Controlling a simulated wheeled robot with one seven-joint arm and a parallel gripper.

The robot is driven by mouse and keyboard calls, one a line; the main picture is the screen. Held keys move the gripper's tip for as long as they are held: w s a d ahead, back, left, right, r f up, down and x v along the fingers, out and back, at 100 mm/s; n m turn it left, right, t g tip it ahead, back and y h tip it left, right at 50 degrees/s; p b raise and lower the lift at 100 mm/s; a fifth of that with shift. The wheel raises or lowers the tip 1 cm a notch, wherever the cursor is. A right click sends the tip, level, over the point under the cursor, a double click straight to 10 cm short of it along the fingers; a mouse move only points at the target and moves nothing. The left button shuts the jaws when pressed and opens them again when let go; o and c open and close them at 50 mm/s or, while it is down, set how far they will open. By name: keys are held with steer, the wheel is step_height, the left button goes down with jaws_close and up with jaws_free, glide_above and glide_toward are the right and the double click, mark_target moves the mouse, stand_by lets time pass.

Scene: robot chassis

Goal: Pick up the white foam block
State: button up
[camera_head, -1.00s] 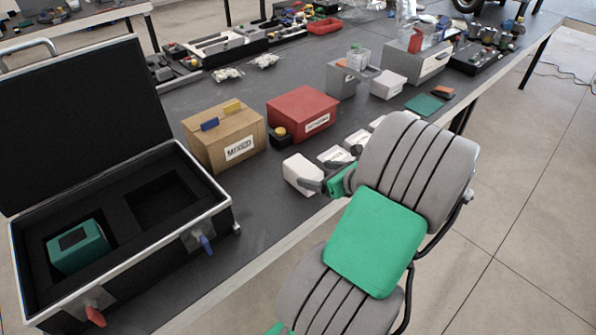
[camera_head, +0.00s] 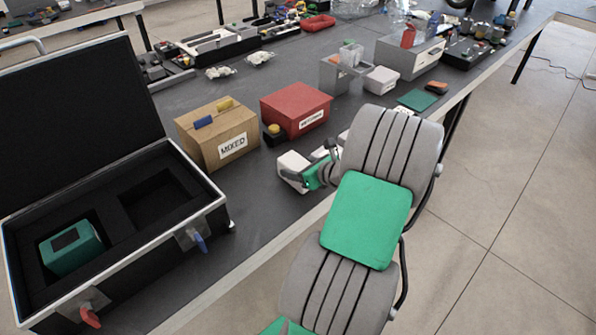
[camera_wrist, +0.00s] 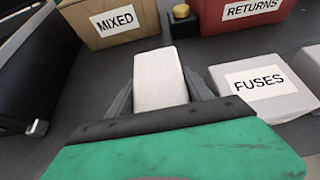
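The white foam block (camera_head: 290,162) lies on the dark table near its front edge, partly hidden by my gripper in the head view. In the wrist view the white block (camera_wrist: 160,78) stands between my two fingers, its far end reaching past them. My gripper (camera_wrist: 160,92) is open around it, with a dark finger close along each side. Whether either finger touches the block is unclear. In the head view my gripper (camera_head: 311,164) is low over the table, right at the block.
A white box labelled FUSES (camera_wrist: 262,88) sits close to my right finger. Behind are a cardboard box labelled MIXED (camera_head: 218,138), a red box labelled RETURNS (camera_wrist: 240,14) and a small yellow-topped button (camera_head: 274,132). An open black case (camera_head: 110,235) stands at the left.

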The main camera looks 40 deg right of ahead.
steer(key=c, duration=0.8)
steer(key=shift+o, duration=0.2)
